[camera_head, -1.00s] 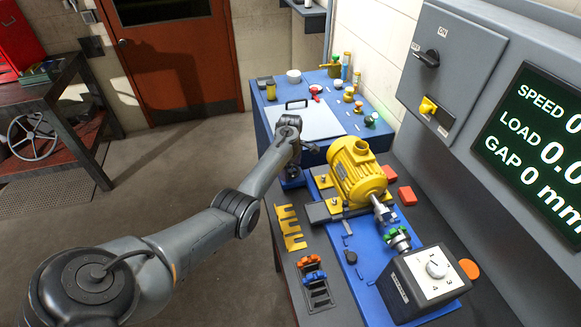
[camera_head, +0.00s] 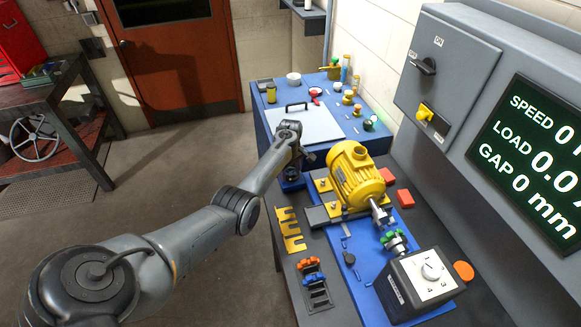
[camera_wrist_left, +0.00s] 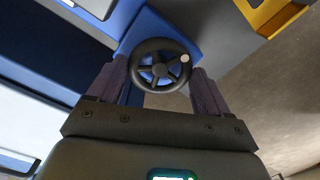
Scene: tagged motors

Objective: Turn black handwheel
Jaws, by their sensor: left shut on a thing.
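The black handwheel (camera_wrist_left: 160,69) shows in the left wrist view, with dark spokes and a small pale knob on its rim at the upper right. It sits against a blue body. My left gripper (camera_wrist_left: 160,77) has one finger on each side of the wheel and is shut on its rim. In the head view my left arm reaches to the far end of the motor bench, and the left gripper (camera_head: 305,156) is mostly hidden behind its own wrist. The handwheel cannot be made out clearly there. My right gripper is not in view.
A yellow motor (camera_head: 357,180) stands on the blue base beside my left wrist. A grey dial box (camera_head: 422,280) is nearer. Yellow slotted plates (camera_head: 290,229) lie at the bench's left edge. A display panel (camera_head: 540,160) rises at right.

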